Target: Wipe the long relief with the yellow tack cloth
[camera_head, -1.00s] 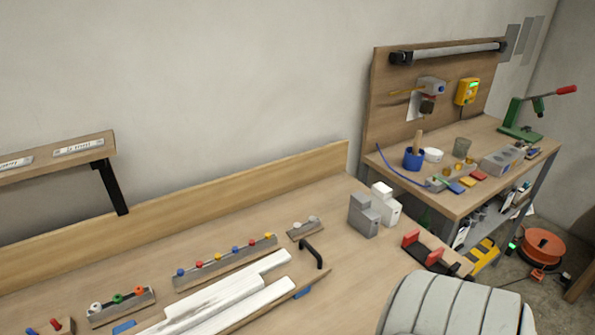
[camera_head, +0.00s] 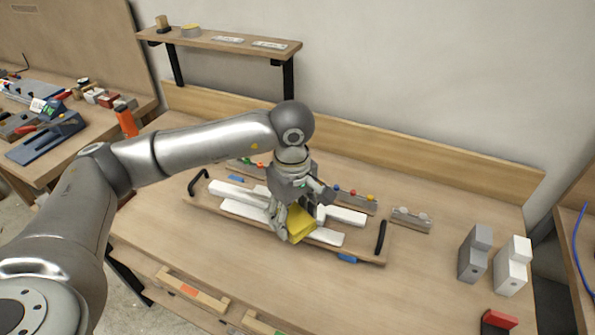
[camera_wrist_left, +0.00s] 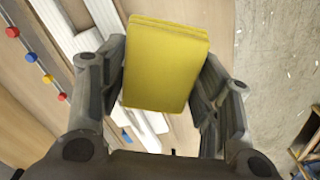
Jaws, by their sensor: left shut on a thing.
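My left gripper (camera_head: 297,222) is shut on the yellow tack cloth (camera_head: 301,226), a thick folded pad. In the left wrist view the cloth (camera_wrist_left: 166,62) sits between both fingers. In the head view the cloth is over the middle of the long white relief pieces (camera_head: 328,235), which lie side by side on a wooden board (camera_head: 373,258) with black end handles. My gripper hides their middle. I cannot tell whether the cloth touches them, or which piece is the long relief. My right gripper is not in view.
Racks with coloured knobs (camera_head: 356,201) stand behind the board. Grey (camera_head: 475,255) and white (camera_head: 512,266) stepped blocks stand at right, near a red-jawed item (camera_head: 499,320). A shelf (camera_head: 225,43) hangs at the back left.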

